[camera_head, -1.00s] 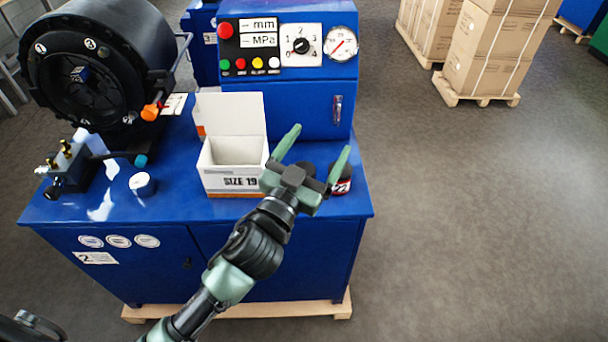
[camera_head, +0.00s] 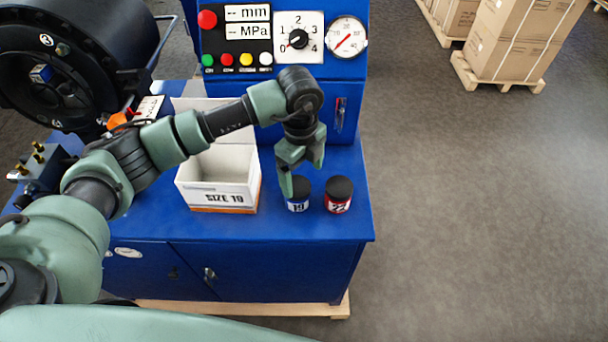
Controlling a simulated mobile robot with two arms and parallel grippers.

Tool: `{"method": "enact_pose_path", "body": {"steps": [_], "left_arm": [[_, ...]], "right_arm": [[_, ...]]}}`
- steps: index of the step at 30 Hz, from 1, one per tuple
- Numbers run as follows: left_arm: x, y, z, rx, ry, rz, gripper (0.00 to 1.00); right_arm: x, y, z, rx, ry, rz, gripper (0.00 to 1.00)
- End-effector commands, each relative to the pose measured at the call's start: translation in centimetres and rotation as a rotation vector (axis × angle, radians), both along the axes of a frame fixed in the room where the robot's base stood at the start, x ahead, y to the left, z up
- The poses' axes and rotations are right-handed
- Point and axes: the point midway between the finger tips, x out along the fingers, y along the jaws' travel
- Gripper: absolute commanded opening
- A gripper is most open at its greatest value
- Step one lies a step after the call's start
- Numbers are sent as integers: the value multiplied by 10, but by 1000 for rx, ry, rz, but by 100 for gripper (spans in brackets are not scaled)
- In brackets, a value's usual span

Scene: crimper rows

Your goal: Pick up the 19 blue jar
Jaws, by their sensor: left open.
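The blue jar marked 19 (camera_head: 298,205) stands upright on the blue bench, with a black lid and a blue and white label. My left gripper (camera_head: 303,180) points down just above and around the top of this jar. It is open, with one finger to the left of the lid and the other up behind it to the right. I cannot tell whether a finger touches the jar. A red jar marked 22 (camera_head: 338,204) with a black lid stands close by on the right. My right gripper is not in view.
An open white box marked SIZE 19 (camera_head: 222,196) stands left of the jars. The blue control cabinet (camera_head: 345,90) rises behind them. A black crimper head (camera_head: 80,60) is at the left. The bench top (camera_head: 345,230) is clear in front of the jars.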

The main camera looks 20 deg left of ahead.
Motion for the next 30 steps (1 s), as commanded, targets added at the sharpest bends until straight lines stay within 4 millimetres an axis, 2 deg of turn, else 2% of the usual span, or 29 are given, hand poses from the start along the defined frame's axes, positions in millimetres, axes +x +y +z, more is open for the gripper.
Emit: {"method": "enact_pose_path", "body": {"steps": [3,9,12,15,19,23,27,28,30], "left_arm": [[1,8,-5,32,3,18,87],[-1,8,-26,30,3,16,87],[-3,10,-38,29,5,16,87],[-4,12,-53,28,6,15,87],[-3,12,-71,26,3,15,87],[-3,12,-77,25,0,13,87],[-3,11,-77,25,0,13,87],[-3,11,-77,25,0,13,84],[-3,11,-77,25,0,13,64]], "right_arm": [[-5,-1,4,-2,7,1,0],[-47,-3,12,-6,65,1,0],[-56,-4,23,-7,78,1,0],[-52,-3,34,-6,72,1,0],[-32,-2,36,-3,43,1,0],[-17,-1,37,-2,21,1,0],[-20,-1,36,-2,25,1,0],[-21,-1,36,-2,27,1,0],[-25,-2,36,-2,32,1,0]]}}
